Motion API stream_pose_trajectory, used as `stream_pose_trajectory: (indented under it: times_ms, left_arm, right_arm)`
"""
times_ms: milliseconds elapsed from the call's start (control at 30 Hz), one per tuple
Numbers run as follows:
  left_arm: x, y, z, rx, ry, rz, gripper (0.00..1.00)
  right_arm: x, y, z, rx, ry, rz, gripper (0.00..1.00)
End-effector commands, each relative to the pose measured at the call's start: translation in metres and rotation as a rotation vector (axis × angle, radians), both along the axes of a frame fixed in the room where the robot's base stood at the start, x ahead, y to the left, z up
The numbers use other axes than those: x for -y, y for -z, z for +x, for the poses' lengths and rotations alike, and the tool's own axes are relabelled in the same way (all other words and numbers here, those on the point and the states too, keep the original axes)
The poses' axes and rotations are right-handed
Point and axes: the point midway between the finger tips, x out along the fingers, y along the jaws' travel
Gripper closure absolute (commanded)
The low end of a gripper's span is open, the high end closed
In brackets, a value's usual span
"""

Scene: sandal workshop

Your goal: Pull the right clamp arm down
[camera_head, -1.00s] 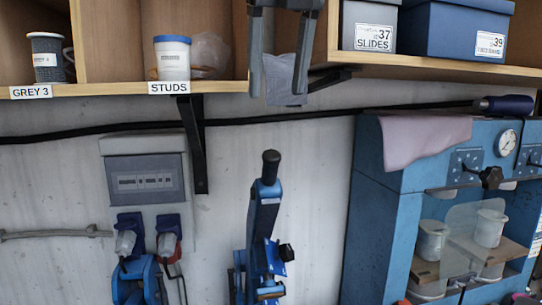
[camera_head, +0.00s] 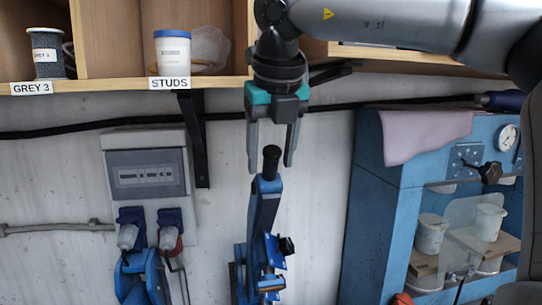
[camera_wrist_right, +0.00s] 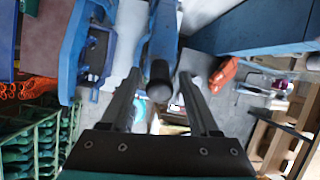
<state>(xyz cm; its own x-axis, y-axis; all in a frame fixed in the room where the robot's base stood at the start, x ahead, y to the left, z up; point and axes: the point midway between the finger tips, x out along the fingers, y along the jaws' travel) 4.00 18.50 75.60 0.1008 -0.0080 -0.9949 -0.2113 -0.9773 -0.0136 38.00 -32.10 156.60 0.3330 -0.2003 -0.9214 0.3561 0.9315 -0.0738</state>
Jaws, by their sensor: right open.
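The right clamp arm (camera_head: 264,205) is a blue lever standing nearly upright with a black knob (camera_head: 271,157) on top. My right gripper (camera_head: 270,168) comes down from above, open, its two fingers on either side of the knob in the head view. In the right wrist view the knob (camera_wrist_right: 160,78) shows between the open fingers (camera_wrist_right: 160,88); contact cannot be told. A second blue clamp (camera_head: 140,275) is at the lower left, partly cut off. My left gripper is not in view.
A wooden shelf (camera_head: 120,90) with a STUDS cup (camera_head: 173,52) is above left. A grey electrical box (camera_head: 147,170) hangs on the wall. A blue cabinet (camera_head: 385,215) stands at right.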

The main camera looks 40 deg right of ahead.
Motion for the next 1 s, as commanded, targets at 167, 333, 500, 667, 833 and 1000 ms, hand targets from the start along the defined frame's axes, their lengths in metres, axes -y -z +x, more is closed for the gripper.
stream_pose_trajectory:
  times_ms: [167, 333, 500, 667, 833, 1000]
  left_arm:
    - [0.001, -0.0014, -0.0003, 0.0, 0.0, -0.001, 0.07]
    - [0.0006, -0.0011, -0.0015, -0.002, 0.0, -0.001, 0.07]
    - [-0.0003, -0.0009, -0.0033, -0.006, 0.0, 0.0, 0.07]
    - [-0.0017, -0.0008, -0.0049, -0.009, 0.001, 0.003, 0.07]
    - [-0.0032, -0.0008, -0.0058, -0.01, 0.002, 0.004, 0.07]
    - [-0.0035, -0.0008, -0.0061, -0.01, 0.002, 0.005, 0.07]
  right_arm:
    - [0.0016, 0.0081, 0.0028, 0.0, -0.001, 0.0, 0.38]
    - [0.0017, 0.0085, 0.0029, 0.0, 0.0, 0.0, 0.38]
    - [0.0016, 0.0083, 0.0028, 0.0, 0.0, 0.0, 0.5]
    - [0.0016, 0.0081, 0.0028, 0.0, -0.001, 0.0, 0.68]
    - [0.0017, 0.0079, 0.0027, 0.001, -0.001, -0.001, 0.87]
    - [0.0017, 0.0076, 0.0028, 0.001, -0.001, -0.001, 1.0]
